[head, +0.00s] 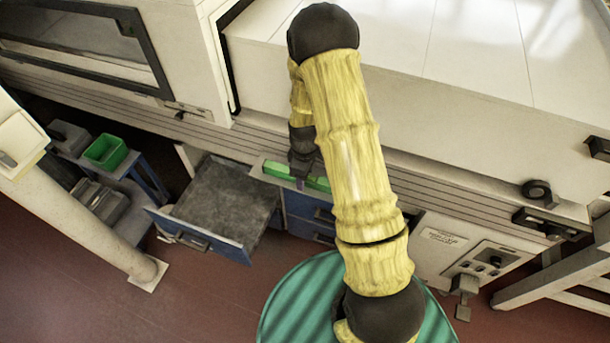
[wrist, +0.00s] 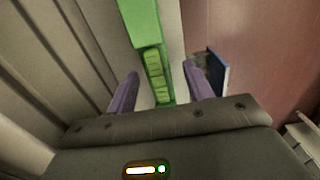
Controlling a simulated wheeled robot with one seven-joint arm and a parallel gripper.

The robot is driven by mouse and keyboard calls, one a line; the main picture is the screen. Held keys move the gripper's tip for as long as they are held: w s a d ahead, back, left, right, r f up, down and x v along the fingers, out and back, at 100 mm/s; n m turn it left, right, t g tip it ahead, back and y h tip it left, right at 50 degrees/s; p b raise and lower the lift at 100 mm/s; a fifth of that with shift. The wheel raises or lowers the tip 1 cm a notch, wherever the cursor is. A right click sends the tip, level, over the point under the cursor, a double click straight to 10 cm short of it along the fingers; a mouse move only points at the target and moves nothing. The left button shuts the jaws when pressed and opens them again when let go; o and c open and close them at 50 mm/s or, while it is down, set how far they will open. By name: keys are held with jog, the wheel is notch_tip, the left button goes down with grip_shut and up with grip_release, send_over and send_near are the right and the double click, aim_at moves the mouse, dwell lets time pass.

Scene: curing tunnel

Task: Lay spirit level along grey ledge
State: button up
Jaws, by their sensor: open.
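The green spirit level (head: 279,170) lies lengthwise along the narrow grey ledge (head: 257,171) on the machine's front, partly behind my arm. In the wrist view, the spirit level (wrist: 153,68) runs away from my gripper (wrist: 162,88), with its near end between the two purple fingers. The fingers are open, with a gap on each side of the level. The ledge (wrist: 174,42) shows pale under and beside it. In the head view my gripper (head: 300,184) is at the level, mostly hidden by my wrist.
An open blue drawer (head: 215,205) juts out left of and below the ledge. A ribbed machine wall (wrist: 62,60) rises close on the left in the wrist view. A blue bench with a green bin (head: 105,151) stands at left. A round teal striped thing (head: 300,305) is below my arm.

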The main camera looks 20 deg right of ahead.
notch_tip(320, 180, up, 11)
jog(key=shift+r+b, duration=0.2)
jog(key=shift+b, duration=0.25)
dwell(0.4)
jog(key=s+r+m+t, duration=0.2)
jog(key=s+r+m, duration=0.7)
jog(key=s, duration=0.5)
jog(key=shift+s+d+r+m+t, duration=0.15)
jog(key=shift+m+t, duration=0.15)
jog(key=shift+m, duration=0.6)
jog(key=shift+c, duration=0.4)
